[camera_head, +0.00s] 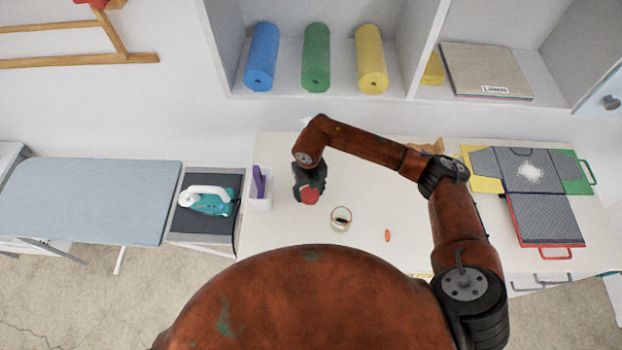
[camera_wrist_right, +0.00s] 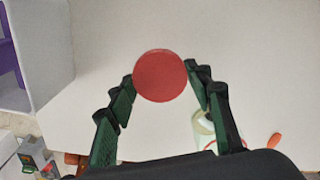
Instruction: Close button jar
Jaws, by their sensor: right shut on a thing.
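My right gripper (camera_head: 310,191) is shut on a round red lid (camera_head: 310,196), held to the left of the jar. In the wrist view the lid (camera_wrist_right: 160,76) sits between the fingertips of the right gripper (camera_wrist_right: 160,80). The small clear jar (camera_head: 341,218) stands on the white table with its top uncovered and something dark inside. In the wrist view the jar (camera_wrist_right: 201,128) is partly hidden behind the right-hand finger. My left gripper is not in view.
A small orange-red piece (camera_head: 387,236) lies on the table right of the jar. A white bin with a purple item (camera_head: 260,190) and a teal iron (camera_head: 211,203) stand to the left. Fabric pieces (camera_head: 530,175) lie at the right. The table between is mostly clear.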

